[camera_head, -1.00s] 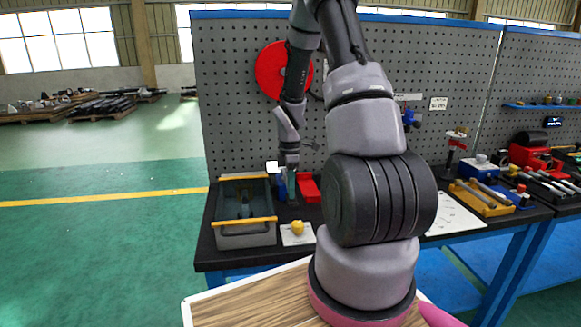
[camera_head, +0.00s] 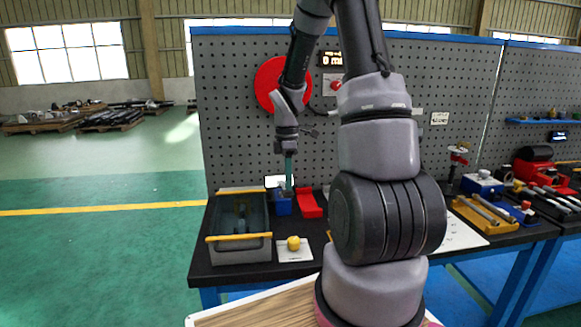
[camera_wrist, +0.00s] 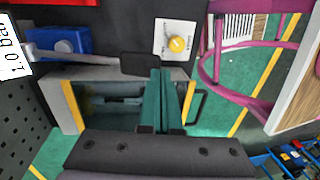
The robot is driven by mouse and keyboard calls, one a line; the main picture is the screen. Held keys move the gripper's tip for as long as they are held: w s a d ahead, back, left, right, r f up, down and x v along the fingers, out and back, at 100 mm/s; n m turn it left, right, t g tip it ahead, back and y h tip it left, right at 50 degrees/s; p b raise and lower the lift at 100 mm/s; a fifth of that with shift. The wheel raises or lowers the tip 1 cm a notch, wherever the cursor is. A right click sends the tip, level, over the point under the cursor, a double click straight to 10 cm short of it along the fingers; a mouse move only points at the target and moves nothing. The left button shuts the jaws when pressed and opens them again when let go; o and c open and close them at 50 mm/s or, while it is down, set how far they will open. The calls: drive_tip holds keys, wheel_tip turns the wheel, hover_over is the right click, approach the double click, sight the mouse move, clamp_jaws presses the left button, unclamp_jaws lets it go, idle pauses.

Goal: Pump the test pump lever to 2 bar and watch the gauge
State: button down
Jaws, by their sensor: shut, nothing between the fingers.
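The test pump shows as an open grey tank with yellow edges (camera_head: 238,250), left on the bench, with a blue block (camera_head: 280,205) beside it. In the wrist view, a grey lever (camera_wrist: 85,57) runs from the blue block (camera_wrist: 65,42) to a black grip (camera_wrist: 140,65). A white gauge display (camera_wrist: 14,45) there reads about 1.0 bar and is partly cut off. It stands behind the blue block in the head view (camera_head: 276,181). My gripper (camera_wrist: 155,76) is shut and empty, its teal fingertips at the black grip; I cannot tell whether they touch. It shows above the blue block (camera_head: 289,183).
A yellow knob (camera_head: 293,243) on a white plate sits right of the tank. A red tray (camera_head: 309,205) lies behind it. A pegboard (camera_head: 235,120) with a red disc (camera_head: 268,84) rises at the back. Tools on a yellow rack (camera_head: 478,215) lie at right.

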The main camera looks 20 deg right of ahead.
drive_tip(key=r, duration=0.4)
drive_tip(key=shift+s+r, duration=0.25)
drive_tip(key=shift+r, duration=0.15)
idle(0.4)
